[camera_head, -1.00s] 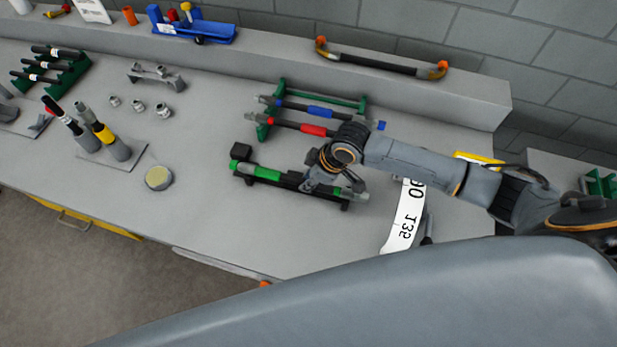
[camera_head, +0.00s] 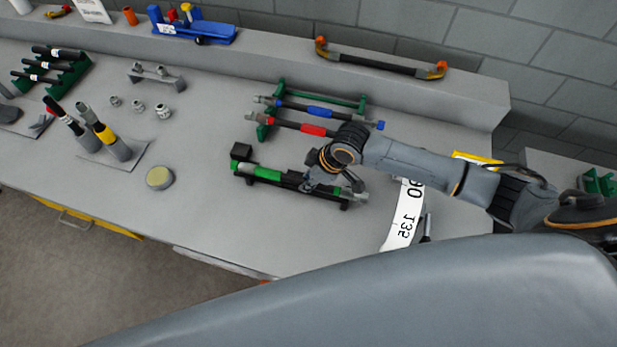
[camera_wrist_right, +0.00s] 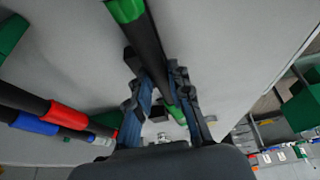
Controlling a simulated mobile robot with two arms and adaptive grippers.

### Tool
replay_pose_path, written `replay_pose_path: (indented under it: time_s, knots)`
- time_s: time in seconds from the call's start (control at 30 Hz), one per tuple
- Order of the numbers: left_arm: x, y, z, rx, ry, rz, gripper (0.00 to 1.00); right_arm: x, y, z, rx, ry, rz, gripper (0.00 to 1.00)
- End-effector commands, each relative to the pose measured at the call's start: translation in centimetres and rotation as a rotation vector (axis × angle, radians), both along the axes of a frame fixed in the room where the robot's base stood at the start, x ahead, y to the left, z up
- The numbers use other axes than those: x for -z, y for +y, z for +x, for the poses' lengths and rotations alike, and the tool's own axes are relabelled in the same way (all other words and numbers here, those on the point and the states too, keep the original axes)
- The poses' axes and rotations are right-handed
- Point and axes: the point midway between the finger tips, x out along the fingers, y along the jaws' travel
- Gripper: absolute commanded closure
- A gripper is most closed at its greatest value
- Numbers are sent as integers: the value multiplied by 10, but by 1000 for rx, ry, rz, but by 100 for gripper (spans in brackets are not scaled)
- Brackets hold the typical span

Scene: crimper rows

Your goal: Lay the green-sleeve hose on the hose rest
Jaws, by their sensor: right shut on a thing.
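The green-sleeve hose (camera_head: 265,173) is dark, with green bands and a grey right end. It lies along the black hose rest (camera_head: 241,153), at the middle of the bench. I cannot tell whether it touches the rest along its length or sits just above it. My right gripper (camera_head: 322,183) is shut on the hose right of its green sleeve. In the right wrist view the hose (camera_wrist_right: 146,45) runs between the fingers of the gripper (camera_wrist_right: 170,110). The wrist partly hides the hose in the head view. My left gripper is not in view.
A green rack (camera_head: 348,100) behind holds a blue-sleeve hose (camera_head: 320,112) and a red-sleeve hose (camera_head: 313,130), close to my wrist. A yellow-topped disc (camera_head: 159,178) lies left. A curved white scale (camera_head: 404,222) is at right. The bench front-left of the rest is clear.

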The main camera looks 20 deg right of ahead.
Motion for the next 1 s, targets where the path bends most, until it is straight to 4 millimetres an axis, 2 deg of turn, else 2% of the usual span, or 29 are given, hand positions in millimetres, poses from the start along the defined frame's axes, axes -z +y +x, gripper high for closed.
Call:
replay_pose_path:
  time_s: [0.77,0.8,0.9,1.0]
  knots:
    - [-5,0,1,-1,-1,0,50,1,1,1,-1,-4,3,100]
    - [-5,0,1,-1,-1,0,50,1,1,1,-1,-4,3,76]
    - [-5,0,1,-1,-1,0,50,1,1,1,-1,-4,3,56]
    - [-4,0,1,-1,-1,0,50,2,1,1,-1,-3,3,54]
